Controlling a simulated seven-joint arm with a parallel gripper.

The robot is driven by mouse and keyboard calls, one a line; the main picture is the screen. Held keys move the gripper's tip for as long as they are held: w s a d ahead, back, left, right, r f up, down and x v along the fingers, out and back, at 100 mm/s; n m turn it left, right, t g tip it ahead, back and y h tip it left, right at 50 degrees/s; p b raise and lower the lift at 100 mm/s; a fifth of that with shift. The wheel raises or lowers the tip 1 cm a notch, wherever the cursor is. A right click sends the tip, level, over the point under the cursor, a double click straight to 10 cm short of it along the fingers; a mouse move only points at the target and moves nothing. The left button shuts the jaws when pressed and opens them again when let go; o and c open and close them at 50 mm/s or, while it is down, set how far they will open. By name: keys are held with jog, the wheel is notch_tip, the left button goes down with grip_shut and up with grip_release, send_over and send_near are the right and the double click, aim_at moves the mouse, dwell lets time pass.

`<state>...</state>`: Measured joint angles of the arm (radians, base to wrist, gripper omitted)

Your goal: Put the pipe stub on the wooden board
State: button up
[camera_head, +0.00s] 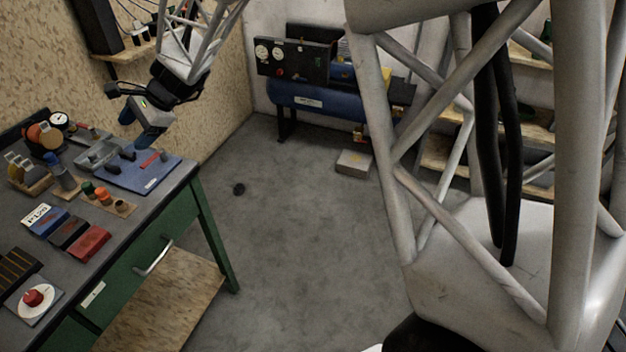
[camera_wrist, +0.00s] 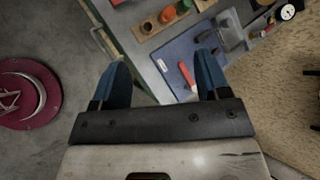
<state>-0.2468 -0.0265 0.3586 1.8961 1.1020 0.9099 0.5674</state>
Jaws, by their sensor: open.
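A wooden board (camera_head: 108,203) lies near the front edge of the workbench, with orange and green round pieces standing on it and a dark round spot at its near end. It also shows at the top of the wrist view (camera_wrist: 160,27). I cannot tell for sure which object is the pipe stub; a small dark round object (camera_head: 239,188) lies alone on the floor right of the bench. My gripper (camera_head: 136,128) is above the bench's far right part, near a blue mat. In the wrist view its blue fingers (camera_wrist: 162,77) are apart with nothing held between them.
The blue mat (camera_head: 162,178) holds a red-handled tool (camera_wrist: 187,75) and grey parts. Red and blue boxes (camera_head: 88,242), a gauge (camera_head: 59,121) and a red button (camera_head: 33,298) crowd the bench (camera_head: 118,232). A blue compressor (camera_head: 310,95) stands behind; the middle floor is mostly clear.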

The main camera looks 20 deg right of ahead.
jog(key=s+d+r+n+h, duration=0.1)
jog(key=s+d+n+h, duration=0.4)
jog(key=s+d, duration=1)
jog(key=s+d+r+n+t+h, duration=0.1)
jog(key=s+d+n+h, duration=0.4)
jog(key=s+d, duration=1)
jog(key=s+r+n, duration=0.1)
jog(key=s, duration=0.6)
jog(key=shift+r+n, duration=0.15)
jog(key=shift+n, duration=0.25)
